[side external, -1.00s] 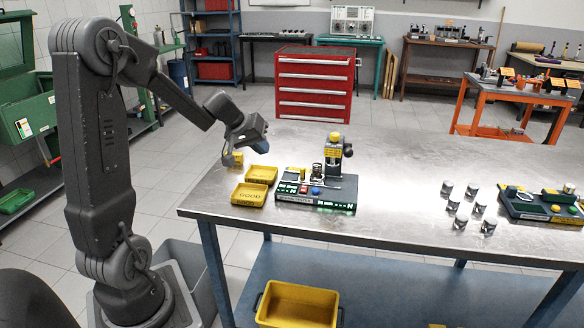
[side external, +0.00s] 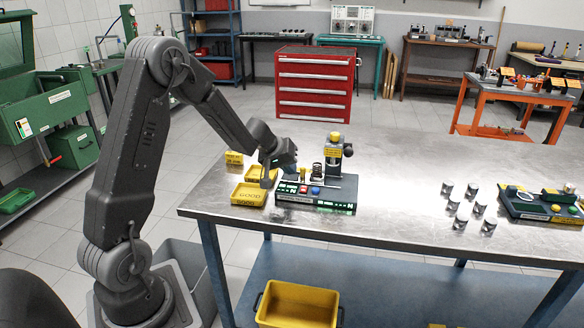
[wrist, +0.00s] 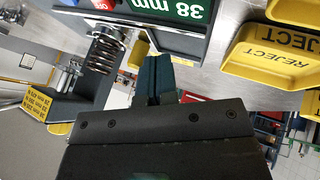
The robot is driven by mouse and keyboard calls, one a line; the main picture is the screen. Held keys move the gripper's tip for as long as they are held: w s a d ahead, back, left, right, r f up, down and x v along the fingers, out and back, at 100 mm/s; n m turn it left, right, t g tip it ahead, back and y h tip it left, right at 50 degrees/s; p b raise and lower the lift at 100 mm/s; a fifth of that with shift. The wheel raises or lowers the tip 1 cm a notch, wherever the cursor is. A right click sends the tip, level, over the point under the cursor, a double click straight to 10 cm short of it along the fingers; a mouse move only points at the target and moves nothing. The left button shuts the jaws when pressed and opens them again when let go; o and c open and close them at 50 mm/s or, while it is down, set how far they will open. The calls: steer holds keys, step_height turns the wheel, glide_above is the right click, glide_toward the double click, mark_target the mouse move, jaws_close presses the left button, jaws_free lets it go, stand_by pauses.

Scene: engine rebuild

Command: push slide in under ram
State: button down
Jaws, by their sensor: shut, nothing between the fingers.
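A dark press station (side external: 316,205) stands near the table's front edge, with green displays and red and blue buttons. Its upright ram column (side external: 335,160) has a yellow top. A coil spring (side external: 317,173) stands upright in front of the column. It also shows in the wrist view (wrist: 103,50), left of the fingers. I cannot clearly make out the slide beneath the spring. My gripper (side external: 268,184) is shut and empty, low at the station's left end. In the wrist view its fingers (wrist: 155,75) are together beside the station; I cannot tell whether they touch it.
A yellow REJECT tray (wrist: 262,62) shows in the wrist view. Several metal cylinders (side external: 461,222) stand to the right, before another dark station (side external: 535,206). The tabletop (side external: 400,200) between is clear.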

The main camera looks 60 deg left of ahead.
mark_target(310, 180)
steer(key=shift+w+d, duration=0.2)
steer(key=shift+w, duration=0.05)
steer(key=shift+w+d, duration=1.8)
steer(key=shift+d, duration=0.1)
